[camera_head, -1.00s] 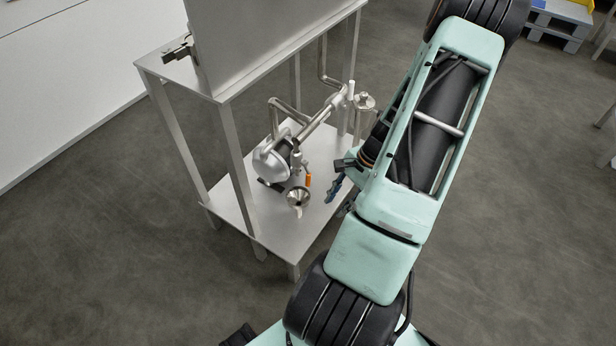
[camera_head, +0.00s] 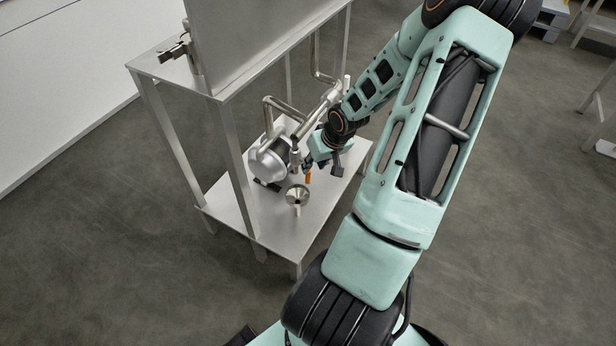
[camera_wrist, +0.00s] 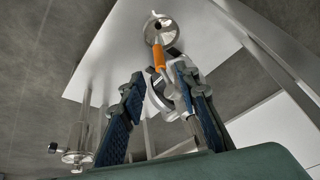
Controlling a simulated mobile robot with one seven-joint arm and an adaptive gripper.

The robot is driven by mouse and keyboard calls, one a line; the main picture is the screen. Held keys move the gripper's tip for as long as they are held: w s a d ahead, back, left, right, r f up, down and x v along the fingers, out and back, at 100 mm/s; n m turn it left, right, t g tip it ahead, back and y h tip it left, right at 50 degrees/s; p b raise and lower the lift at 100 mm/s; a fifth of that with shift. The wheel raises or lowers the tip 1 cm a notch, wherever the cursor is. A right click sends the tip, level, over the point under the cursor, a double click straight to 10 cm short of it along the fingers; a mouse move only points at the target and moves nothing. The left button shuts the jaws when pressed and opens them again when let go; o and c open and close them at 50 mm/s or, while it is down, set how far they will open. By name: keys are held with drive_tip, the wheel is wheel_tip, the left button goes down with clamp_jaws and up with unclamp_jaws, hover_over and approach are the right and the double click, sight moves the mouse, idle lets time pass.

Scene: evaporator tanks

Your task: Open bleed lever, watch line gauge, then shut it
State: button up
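The orange bleed lever (camera_head: 307,177) hangs beside the pump on the lower shelf, just above a small steel funnel (camera_head: 298,196). In the wrist view the orange lever (camera_wrist: 158,57) lies between the tips of my gripper (camera_wrist: 158,76), or just beyond them. The two dark blue fingers are apart, and I cannot tell whether either touches the lever. In the head view my gripper (camera_head: 307,164) is close by the lever, partly hidden by my wrist. The funnel (camera_wrist: 160,30) shows beyond the lever in the wrist view. I cannot make out a line gauge face.
The silver pump (camera_head: 268,160) and bent pipes (camera_head: 285,106) stand close to the left of my gripper. A steel tank (camera_head: 262,40) and the frame leg (camera_head: 238,175) rise at the left. In the wrist view a clear-looking cylinder with a knob (camera_wrist: 78,150) is at lower left.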

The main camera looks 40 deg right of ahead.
sight(308, 175)
drive_tip(key=b+x, duration=0.3)
drive_tip(key=x, duration=0.5)
drive_tip(key=shift+b, duration=0.3)
clamp_jaws()
